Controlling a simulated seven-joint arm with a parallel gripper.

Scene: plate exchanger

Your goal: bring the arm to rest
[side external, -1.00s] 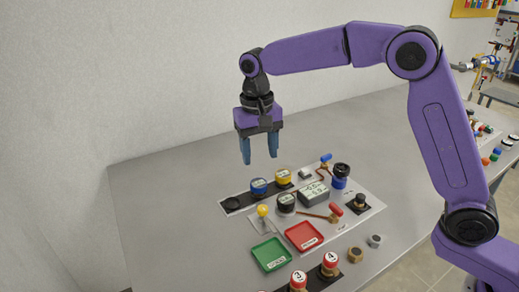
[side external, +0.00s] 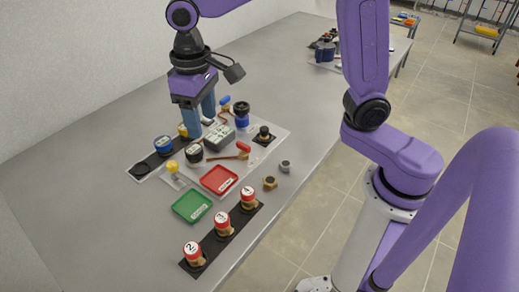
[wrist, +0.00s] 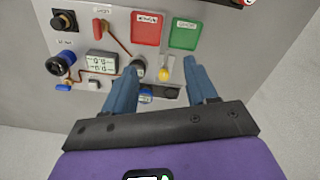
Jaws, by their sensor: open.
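My gripper (side external: 201,123) is open and empty, with its two blue fingers pointing down over the back part of the white panel (side external: 262,153). In the side view the fingers overlap the yellow-topped part (side external: 182,130) and stand near the black round part (side external: 194,153). In the wrist view the open fingers (wrist: 160,68) have nothing between them that they grip. The black round part (wrist: 138,67) and the yellow knob (wrist: 163,74) show beyond them. The exact height above the panel is hard to tell.
The panel carries a grey display (side external: 218,137), a red tray (side external: 219,191) and a red-handled lever (side external: 242,149). A green tray (side external: 192,206) lies in front. Red-capped numbered parts (side external: 222,222) stand on a black strip. Loose nuts (side external: 270,183) lie right. The table's left is bare.

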